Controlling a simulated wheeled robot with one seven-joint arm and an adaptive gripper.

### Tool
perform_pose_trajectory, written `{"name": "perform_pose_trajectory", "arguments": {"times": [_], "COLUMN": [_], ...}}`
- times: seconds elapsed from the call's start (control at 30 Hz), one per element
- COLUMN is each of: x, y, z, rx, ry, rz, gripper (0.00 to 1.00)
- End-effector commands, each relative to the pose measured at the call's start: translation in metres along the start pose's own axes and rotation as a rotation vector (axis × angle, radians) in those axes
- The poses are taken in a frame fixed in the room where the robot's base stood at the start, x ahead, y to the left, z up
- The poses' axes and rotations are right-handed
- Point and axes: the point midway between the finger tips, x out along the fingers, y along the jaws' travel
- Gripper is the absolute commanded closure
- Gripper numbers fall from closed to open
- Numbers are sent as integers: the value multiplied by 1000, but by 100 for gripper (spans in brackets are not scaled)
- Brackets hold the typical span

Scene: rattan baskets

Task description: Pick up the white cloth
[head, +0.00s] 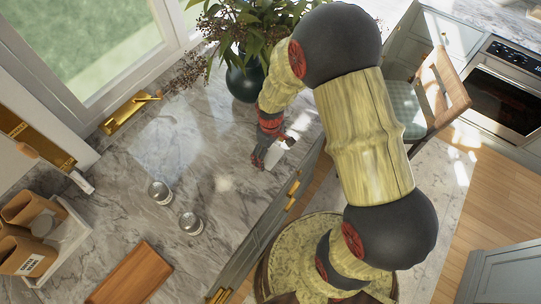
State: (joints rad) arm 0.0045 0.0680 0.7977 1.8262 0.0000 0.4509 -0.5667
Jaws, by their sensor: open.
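A small white thing (275,155), which looks like the white cloth, shows between and just below the fingers of my gripper (273,150), near the counter's right edge. My gripper is open and points down over the marble counter (130,215). The fingers and wrist hide part of the white thing, and I cannot tell whether they touch it.
Two small metal-topped jars (160,193) stand left of my gripper. A wooden board (132,275) lies at the front, and a white tray (73,215) holds brown containers at the left. A leafy plant in a dark vase (244,82) stands behind my gripper. A chair (445,85) is right.

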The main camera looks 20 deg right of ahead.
Motion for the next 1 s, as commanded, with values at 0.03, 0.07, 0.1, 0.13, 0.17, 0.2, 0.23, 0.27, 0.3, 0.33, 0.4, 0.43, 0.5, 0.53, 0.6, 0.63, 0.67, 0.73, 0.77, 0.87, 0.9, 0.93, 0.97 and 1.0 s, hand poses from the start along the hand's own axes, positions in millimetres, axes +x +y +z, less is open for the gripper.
{"name": "perform_pose_trajectory", "arguments": {"times": [0.03,0.07,0.1,0.13,0.17,0.2,0.23,0.27,0.3,0.33,0.4,0.43,0.5,0.53,0.6,0.63,0.67,0.73,0.77,0.87,0.9,0.93,0.97,1.0], "x": [3,4,4,3,3,3,3,3,3,3,3,3,3,3,3,3,3,3,3,3,3,3,3,3], "y": [0,0,0,0,0,0,0,0,0,0,0,0,0,0,0,0,0,0,0,0,0,0,0,0], "z": [0,0,0,0,0,0,0,0,0,0,0,0,0,0,0,0,0,0,0,0,0,0,0,0], "rx": [0,0,0,0,0,0,0,0,0,0,0,0,0,0,0,0,0,0,0,0,0,0,0,0], "ry": [0,1,1,2,2,1,1,1,1,1,1,1,1,1,1,1,1,1,1,1,1,1,1,1], "rz": [0,1,1,1,1,1,1,1,1,1,1,1,1,1,1,1,1,1,1,1,1,1,1,1], "gripper": [3,3,3,3,3,3,3,5,7,9,13,14,18,20,24,26,27,31,33,39,41,43,44,47]}}
